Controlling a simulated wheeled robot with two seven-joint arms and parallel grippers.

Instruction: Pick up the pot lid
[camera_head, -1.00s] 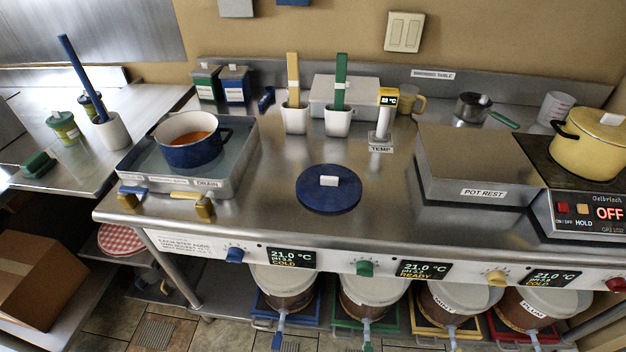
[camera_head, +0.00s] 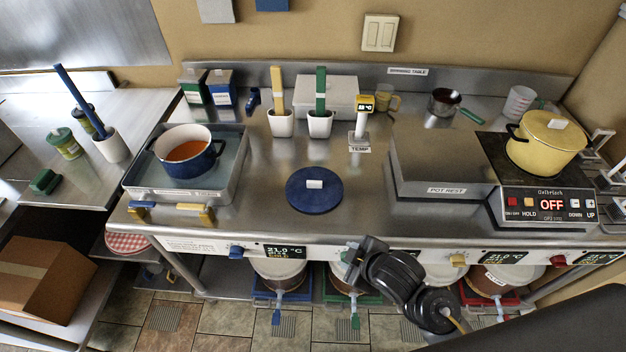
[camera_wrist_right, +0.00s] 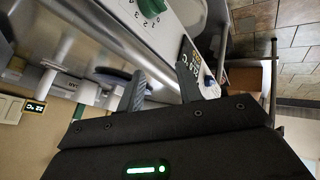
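The pot lid, a round dark blue disc (camera_head: 300,200) with a white knob on top, lies flat on the steel counter near its front edge. A blue pot (camera_head: 190,165) with orange-red contents stands uncovered in the steel tray at the left. My right gripper (camera_head: 358,258) is in front of the counter's front panel, to the right of the lid and nearer to me, not touching it. In the right wrist view my right gripper's fingers (camera_wrist_right: 160,88) are apart with nothing between them. A dark disc, likely the lid, shows beyond them. My left gripper is not in view.
A steel pot rest box (camera_head: 445,165) and a lidded yellow pot (camera_head: 545,148) on a hob (camera_head: 545,195) stand to the right. White holders (camera_head: 281,124) and the temperature probe (camera_head: 359,130) stand behind the lid. The counter around the lid is clear.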

